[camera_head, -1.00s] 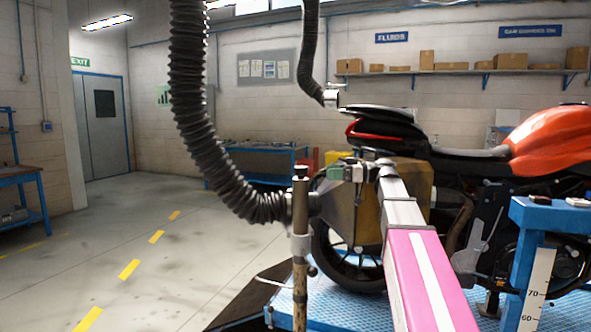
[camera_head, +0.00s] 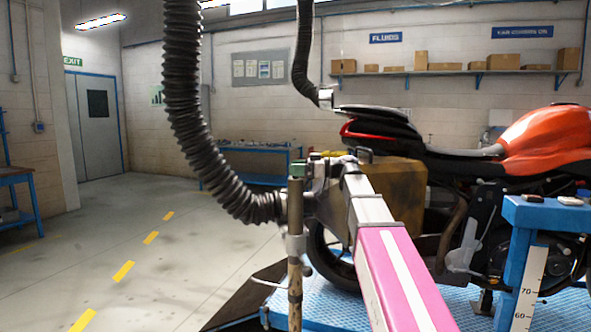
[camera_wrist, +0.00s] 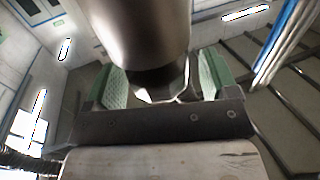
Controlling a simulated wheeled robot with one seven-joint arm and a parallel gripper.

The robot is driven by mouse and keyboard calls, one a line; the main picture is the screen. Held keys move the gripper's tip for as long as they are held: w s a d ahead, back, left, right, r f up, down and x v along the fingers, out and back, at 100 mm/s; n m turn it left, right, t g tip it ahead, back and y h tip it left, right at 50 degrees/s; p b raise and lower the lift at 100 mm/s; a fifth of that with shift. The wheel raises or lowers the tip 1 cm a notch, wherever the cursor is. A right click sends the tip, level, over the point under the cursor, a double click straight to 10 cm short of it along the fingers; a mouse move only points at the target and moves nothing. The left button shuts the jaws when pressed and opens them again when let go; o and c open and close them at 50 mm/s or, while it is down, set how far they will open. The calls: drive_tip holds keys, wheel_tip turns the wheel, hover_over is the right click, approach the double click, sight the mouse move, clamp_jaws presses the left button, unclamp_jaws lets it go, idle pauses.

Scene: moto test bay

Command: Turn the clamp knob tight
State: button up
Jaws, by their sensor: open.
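In the head view a worn upright pole (camera_head: 295,215) stands beside the blue platform, with a pale collar (camera_head: 296,245) around it. A small dark knob-like end (camera_head: 307,271) shows at the pole's right side, below the collar; I cannot tell for sure that it is the clamp knob. My gripper (camera_head: 306,168) is at the pole's top, and a green finger overlaps it. In the wrist view my gripper (camera_wrist: 162,85) is open, with a green pad on each side. A wide dark metallic cylinder (camera_wrist: 140,32) fills the space ahead and partly between the pads. Contact cannot be told.
A black ribbed hose (camera_head: 185,110) hangs down and curves to the pole. An orange motorcycle (camera_head: 545,135) stands on the blue platform (camera_head: 340,305). A blue stand (camera_head: 545,213) is at right. The floor at left is clear.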

drive_tip(key=shift+a, duration=0.15)
drive_tip(key=shift+c, duration=0.4)
drive_tip(key=c, duration=0.8)
drive_tip(key=shift+c, duration=0.2)
